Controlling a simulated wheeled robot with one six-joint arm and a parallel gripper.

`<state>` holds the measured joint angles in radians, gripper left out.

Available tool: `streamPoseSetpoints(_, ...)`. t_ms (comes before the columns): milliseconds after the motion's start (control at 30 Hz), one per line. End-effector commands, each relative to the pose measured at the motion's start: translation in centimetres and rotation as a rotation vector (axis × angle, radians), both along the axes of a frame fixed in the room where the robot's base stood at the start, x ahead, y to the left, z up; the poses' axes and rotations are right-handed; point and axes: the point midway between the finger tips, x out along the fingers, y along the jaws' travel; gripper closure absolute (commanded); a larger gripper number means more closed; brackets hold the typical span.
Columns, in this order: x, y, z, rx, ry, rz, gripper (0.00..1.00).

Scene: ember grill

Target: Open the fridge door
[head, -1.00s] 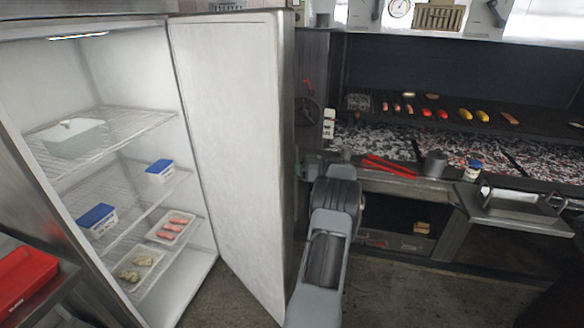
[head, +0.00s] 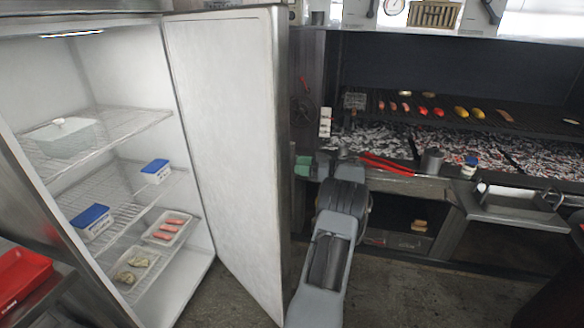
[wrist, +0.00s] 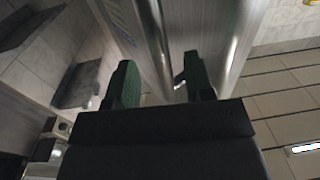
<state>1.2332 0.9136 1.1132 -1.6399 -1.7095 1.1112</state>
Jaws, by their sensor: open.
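The fridge door (head: 222,140) stands wide open in the head view, its white inner face toward me. The fridge's inside, with wire shelves (head: 100,205), is exposed on the left. In the wrist view, the door's metal handle bar (wrist: 153,35) runs down toward the gap between the fingers of my open gripper (wrist: 161,62). I cannot tell whether the bar is between the fingers or just beyond their tips. In the head view my gripper is mostly hidden behind the door's free edge; a green finger part (head: 303,167) shows there.
The shelves hold a lidded pan (head: 62,137), blue-lidded tubs (head: 155,171) and food trays. A grill counter (head: 400,183) with red tongs (head: 386,164) stands right of the door. A red bin (head: 22,275) is at lower left. Bare floor (head: 400,285) lies in front of the counter.

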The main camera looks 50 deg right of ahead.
Motion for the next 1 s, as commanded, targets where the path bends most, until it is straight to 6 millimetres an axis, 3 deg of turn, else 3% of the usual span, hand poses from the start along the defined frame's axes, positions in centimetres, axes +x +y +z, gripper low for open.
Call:
streamPoseSetpoints(200,-4.1,-2.2,-0.3,-0.001,0.000,-0.002,0.52)
streamPoseSetpoints(400,-6.7,-3.6,-0.2,0.000,0.001,0.000,0.52)
streamPoseSetpoints(633,-8.2,-4.4,-0.1,0.001,0.000,0.001,0.52)
streamPoseSetpoints(967,-8.4,-4.4,-0.1,0.001,0.002,0.002,0.52)
streamPoseSetpoints(1000,-8.3,-4.4,-0.1,0.001,0.000,0.001,0.55)
